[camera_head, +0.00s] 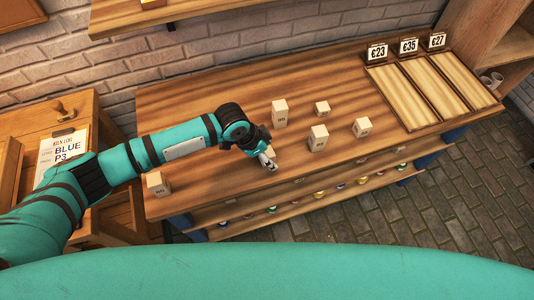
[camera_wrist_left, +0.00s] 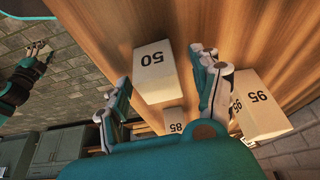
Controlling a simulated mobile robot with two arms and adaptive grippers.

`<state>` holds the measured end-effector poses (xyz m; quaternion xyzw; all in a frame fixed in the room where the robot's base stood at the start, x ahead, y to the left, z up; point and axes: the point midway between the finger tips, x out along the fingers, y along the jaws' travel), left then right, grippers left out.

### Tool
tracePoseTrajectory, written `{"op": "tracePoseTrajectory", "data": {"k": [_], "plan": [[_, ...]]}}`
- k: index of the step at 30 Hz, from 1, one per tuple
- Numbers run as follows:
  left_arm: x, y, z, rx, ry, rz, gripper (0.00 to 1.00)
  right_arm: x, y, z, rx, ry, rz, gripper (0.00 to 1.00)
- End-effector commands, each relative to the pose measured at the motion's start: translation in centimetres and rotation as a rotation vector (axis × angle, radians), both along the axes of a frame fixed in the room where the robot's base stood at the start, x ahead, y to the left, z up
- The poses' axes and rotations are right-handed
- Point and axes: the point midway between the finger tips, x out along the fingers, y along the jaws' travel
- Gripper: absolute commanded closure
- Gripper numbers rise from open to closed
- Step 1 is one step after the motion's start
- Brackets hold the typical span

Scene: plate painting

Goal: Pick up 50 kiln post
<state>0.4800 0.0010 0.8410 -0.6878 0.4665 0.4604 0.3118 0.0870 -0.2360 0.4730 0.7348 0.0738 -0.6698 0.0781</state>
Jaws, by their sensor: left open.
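My left gripper (camera_wrist_left: 163,72) is open, with one finger on either side of the post in the picture. Whether the fingers touch it is unclear. In the head view my left gripper (camera_head: 266,160) points down over the table's front middle and largely hides the block there. My right gripper (camera_wrist_left: 22,72) shows small at the left of the wrist view, with a pale thing at its tip; its jaws are unclear.
A 95 post (camera_wrist_left: 260,105) stands close beside one finger. An 85 post (camera_wrist_left: 173,120) stands beyond the 50 post. Other pale blocks stand on the table, one at the left (camera_head: 157,184). Priced wooden trays (camera_head: 400,95) are at the right end. A clipboard (camera_head: 60,145) lies left.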

Motion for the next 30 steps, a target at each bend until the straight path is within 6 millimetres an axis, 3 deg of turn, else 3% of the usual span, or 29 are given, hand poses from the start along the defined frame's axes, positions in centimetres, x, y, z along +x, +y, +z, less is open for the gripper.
{"op": "tracePoseTrajectory", "data": {"k": [7, 22, 30], "plan": [[0.0, -0.09, -0.2, 0.0, 0.0, -0.001, 0.35, -0.41, -0.06, -0.03, -0.001, 0.007, 0.0, 0.6], [0.02, -0.08, -0.16, -0.001, -0.001, -0.001, 0.99, -0.18, -0.04, -0.02, -0.001, 0.003, 0.0, 0.6], [0.05, -0.1, -0.01, -0.001, -0.002, -0.001, 0.99, -0.07, -0.03, -0.06, 0.0, 0.001, 0.0, 0.6]]}}
